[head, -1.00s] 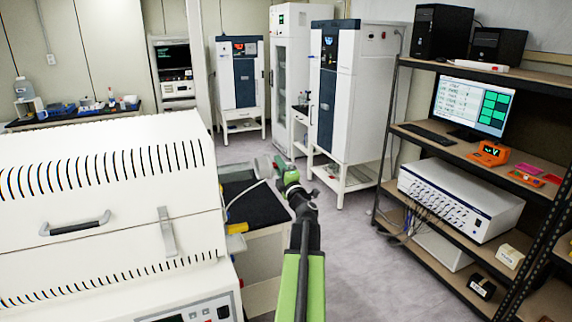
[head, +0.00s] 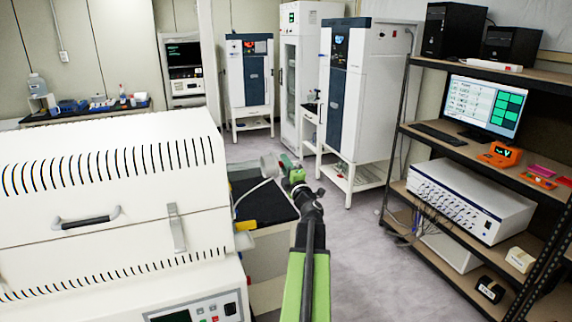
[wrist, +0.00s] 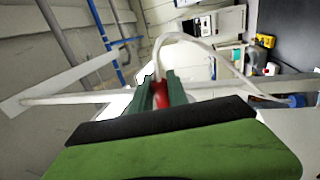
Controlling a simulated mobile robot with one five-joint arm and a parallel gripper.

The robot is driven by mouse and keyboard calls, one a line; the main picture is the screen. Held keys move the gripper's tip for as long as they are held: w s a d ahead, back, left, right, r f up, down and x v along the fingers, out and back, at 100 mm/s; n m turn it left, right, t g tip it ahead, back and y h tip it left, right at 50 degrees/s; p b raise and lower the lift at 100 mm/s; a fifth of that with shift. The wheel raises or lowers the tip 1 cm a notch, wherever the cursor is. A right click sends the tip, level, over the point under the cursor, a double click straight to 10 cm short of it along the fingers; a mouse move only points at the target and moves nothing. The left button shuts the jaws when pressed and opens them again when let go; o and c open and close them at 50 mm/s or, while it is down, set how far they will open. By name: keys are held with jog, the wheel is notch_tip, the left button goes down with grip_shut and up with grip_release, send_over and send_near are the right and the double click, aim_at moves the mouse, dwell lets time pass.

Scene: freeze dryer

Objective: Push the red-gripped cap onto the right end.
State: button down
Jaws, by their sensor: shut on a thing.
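My gripper (head: 283,164) is held out ahead in the head view, beyond the right side of the white furnace-like machine (head: 110,190). In the wrist view its two green fingers (wrist: 160,92) are shut on a red grip (wrist: 162,90), which shows between them. In the head view a pale grey, round piece (head: 269,165) shows at the fingertips; it looks like the cap. A thin white hose (head: 250,192) curves down from there. In the wrist view the hose arcs over the fingers. The right end that the cap fits is not clearly seen; the cap's contact with it cannot be told.
A bench with a dark mat (head: 262,203) and a small yellow item (head: 245,226) stands beside the machine. A shelf rack (head: 450,155) with a monitor and instruments is at right. Tall white cabinets (head: 352,100) stand behind. The grey floor between is clear.

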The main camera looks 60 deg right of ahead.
aim_at(271, 166)
jog(key=shift+a, duration=0.1)
jog(key=shift+w+a, duration=0.65)
jog(key=shift+a, duration=0.2)
dwell(0.3)
jog(key=shift+w+a, duration=0.9)
jog(key=shift+a, duration=0.25)
jog(key=c, duration=1.2)
grip_release()
